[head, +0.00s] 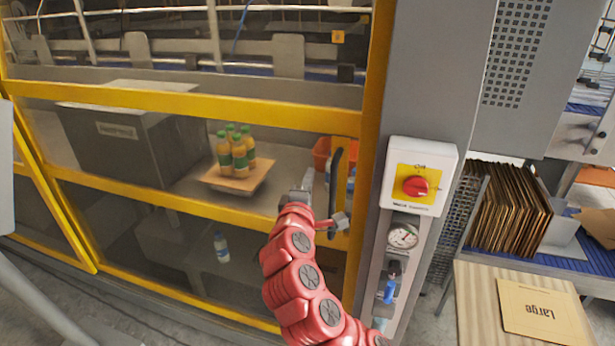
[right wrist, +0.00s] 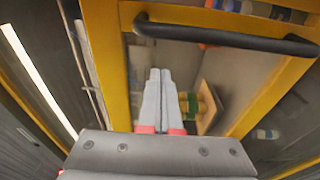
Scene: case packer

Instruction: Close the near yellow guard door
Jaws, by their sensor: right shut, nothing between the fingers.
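The near yellow guard door (head: 190,104) fills the left and middle of the head view, with clear panels in a yellow frame. Its right edge lies along the grey post, and I see no clear gap there. Its black handle (head: 335,178) is upright near that edge. My right gripper (head: 304,180) is in front of the door, just left of the handle, shut and empty. In the right wrist view the shut fingers (right wrist: 160,74) point toward the door panel, with the handle (right wrist: 225,36) beyond them and not between them. My left gripper is not in view.
Behind the panels are orange bottles (head: 240,158) on a board and a grey box (head: 130,145). Right of the door are a red rotary switch (head: 416,187) and a gauge (head: 402,236) on the post. Flat cartons (head: 505,210) stand farther right.

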